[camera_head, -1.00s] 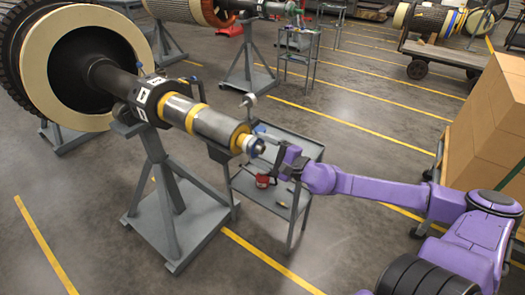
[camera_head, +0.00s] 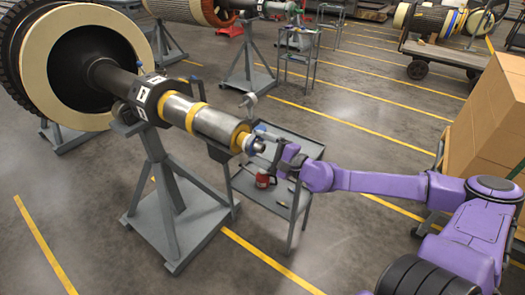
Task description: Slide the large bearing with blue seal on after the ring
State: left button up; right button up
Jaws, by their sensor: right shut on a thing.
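The shaft (camera_head: 216,123) extends from the large rotor at the left toward the lower right. A yellow ring (camera_head: 195,115) sits partway along it, and another yellow band (camera_head: 239,138) is near its free end. The bearing with blue seal (camera_head: 249,144), small in view, is at the free end beside this band. Whether it is around the shaft there is hard to tell. My right gripper (camera_head: 264,148) reaches in from the right and is shut on the bearing; its fingers are small and partly blend with the cart behind. My left gripper is not in view.
A grey stand (camera_head: 160,185) carries the shaft. A grey cart (camera_head: 268,195) with a red item (camera_head: 263,181) stands below and behind my right gripper. Cardboard boxes (camera_head: 492,125) are at the right. The front floor is clear.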

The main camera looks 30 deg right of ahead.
dwell(0.3)
jog(key=o, duration=1)
